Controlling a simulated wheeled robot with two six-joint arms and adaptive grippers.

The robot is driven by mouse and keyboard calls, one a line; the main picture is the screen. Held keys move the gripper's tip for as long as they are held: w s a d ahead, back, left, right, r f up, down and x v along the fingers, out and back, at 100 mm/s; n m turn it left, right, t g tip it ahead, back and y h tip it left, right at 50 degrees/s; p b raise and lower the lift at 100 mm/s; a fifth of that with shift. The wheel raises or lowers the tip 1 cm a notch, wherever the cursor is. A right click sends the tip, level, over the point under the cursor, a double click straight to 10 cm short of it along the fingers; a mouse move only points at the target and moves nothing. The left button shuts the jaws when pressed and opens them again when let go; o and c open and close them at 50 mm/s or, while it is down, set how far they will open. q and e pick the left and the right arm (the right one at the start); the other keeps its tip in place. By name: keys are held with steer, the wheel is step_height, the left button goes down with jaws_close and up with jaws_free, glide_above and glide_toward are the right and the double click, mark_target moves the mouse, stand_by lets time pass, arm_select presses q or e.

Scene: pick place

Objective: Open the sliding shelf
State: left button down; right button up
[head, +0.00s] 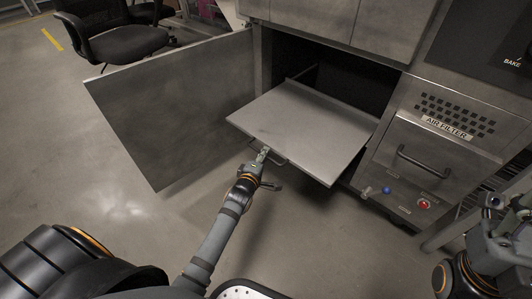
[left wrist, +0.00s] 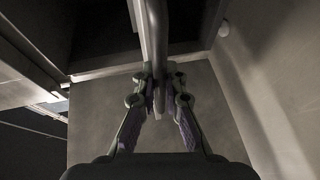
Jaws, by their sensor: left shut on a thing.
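The sliding shelf (head: 300,125) is a flat grey metal panel that sticks out of the dark cabinet opening, pulled out a good way. A bar handle (head: 272,157) is on its front edge. My left gripper (head: 262,155) is at this handle. In the left wrist view the fingers of my left gripper (left wrist: 160,105) are closed around the handle bar (left wrist: 157,40). My right gripper (head: 510,225) is at the lower right edge, away from the shelf, and its fingers are not clear.
The cabinet door (head: 175,105) stands wide open to the left of the shelf. An air filter unit (head: 430,150) with a handle and knobs is to the right. A black office chair (head: 120,35) stands at the back left. The floor (head: 60,150) at left is clear.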

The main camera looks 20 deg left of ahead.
arm_select(q)
steer(key=c, duration=1.4)
jaws_free()
steer(key=s+r, duration=0.2)
steer(key=s, duration=0.9)
steer(key=shift+s+d, duration=0.3)
steer(key=shift+s, duration=0.1)
steer(key=shift+r, duration=0.2)
